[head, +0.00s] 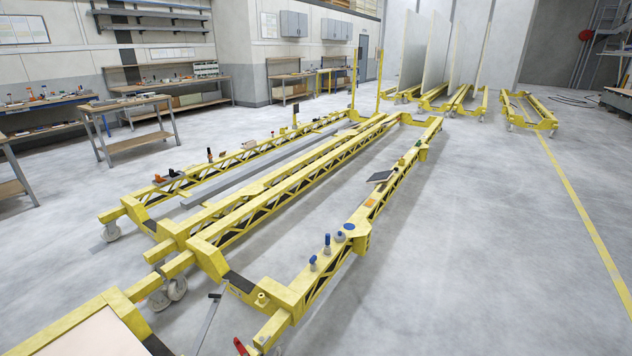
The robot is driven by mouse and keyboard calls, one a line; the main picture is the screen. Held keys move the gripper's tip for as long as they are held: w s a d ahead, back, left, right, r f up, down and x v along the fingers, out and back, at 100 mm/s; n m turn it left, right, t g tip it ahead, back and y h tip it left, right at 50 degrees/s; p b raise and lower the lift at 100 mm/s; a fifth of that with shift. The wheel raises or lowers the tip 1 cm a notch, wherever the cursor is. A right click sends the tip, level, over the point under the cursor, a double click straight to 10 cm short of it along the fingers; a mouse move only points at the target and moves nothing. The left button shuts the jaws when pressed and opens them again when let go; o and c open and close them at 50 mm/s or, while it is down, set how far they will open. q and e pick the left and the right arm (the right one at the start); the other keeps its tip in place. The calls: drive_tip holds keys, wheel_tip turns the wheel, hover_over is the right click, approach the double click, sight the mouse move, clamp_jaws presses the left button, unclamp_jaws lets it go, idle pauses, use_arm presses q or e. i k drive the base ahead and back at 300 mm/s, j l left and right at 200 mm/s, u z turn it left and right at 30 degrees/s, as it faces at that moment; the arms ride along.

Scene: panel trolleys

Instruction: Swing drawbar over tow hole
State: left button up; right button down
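A thin grey bar with a dark cross handle at its upper end, which looks like the drawbar (209,322), shows at the bottom of the head view. It leans up beside the near end of a yellow trolley (285,185); its lower end is cut off by the frame edge. A round yellow fitting (262,299) sits on the trolley's near right corner, right of the bar and apart from it. I cannot tell whether this is the tow hole; no clear hole shows. A red lever-like part (240,346) is at the bottom edge. Neither gripper is in view.
Blue-capped bottles (327,244) and small items stand on the trolley's right rail. A yellow frame with a pale top (95,335) fills the bottom left corner. Workbenches (130,128) line the left; panel trolleys (437,95) stand at the back.

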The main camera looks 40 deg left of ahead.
sight(196, 348)
drive_tip(key=i+l+u, duration=0.1)
drive_tip(key=i+u, duration=0.25)
drive_tip(key=i, duration=0.2)
drive_tip(key=i+l+u, duration=0.25)
drive_tip(key=i+u, duration=0.15)
drive_tip(key=i, duration=0.15)
drive_tip(key=i+u, duration=0.15)
drive_tip(key=u, duration=0.3)
drive_tip(key=i+u, duration=0.2)
drive_tip(key=u, duration=0.25)
drive_tip(key=i+u, duration=0.15)
drive_tip(key=u, duration=0.3)
drive_tip(key=i+l+u, duration=0.15)
drive_tip(key=u, duration=0.3)
drive_tip(key=i+l+u, duration=0.1)
drive_tip(key=u, duration=0.35)
drive_tip(key=l+u, duration=0.45)
drive_tip(key=i+j, duration=0.05)
drive_tip(key=j, duration=0.05)
